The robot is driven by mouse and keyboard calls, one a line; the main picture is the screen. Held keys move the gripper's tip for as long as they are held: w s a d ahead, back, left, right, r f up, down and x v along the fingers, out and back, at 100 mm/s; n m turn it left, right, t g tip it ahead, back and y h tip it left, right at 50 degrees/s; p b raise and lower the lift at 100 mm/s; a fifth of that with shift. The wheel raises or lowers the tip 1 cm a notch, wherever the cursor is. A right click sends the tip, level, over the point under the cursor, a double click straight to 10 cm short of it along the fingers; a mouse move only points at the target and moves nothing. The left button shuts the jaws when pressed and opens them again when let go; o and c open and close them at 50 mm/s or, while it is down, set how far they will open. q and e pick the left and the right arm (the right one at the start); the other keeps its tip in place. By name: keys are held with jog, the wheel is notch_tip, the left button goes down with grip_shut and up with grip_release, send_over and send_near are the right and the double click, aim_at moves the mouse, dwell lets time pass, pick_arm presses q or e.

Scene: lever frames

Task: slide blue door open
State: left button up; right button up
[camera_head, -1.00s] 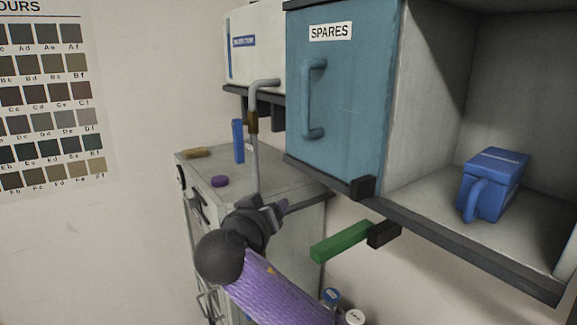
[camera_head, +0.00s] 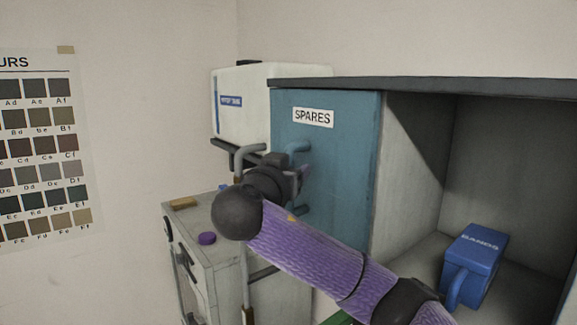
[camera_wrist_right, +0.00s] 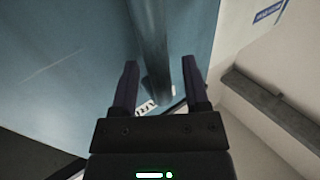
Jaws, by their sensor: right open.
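The blue door (camera_head: 335,170) carries a SPARES label and covers the left part of the wall cabinet; the right part stands open. Its blue upright handle (camera_head: 298,147) is partly hidden behind my right gripper (camera_head: 303,178). In the right wrist view, the blue door (camera_wrist_right: 70,60) fills the left side and the handle (camera_wrist_right: 150,40) runs down between the two fingers of my right gripper (camera_wrist_right: 160,64). The fingers are apart, with a gap visible beside the handle. My left gripper is not in view.
A blue BANDS bin (camera_head: 477,262) sits in the open compartment. A white box (camera_head: 240,115) stands left of the door. Below is a grey cabinet (camera_head: 225,225) with a purple disc (camera_head: 207,238) on top.

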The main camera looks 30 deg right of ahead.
jog(key=shift+d, duration=0.1)
grip_shut()
dwell(1.3)
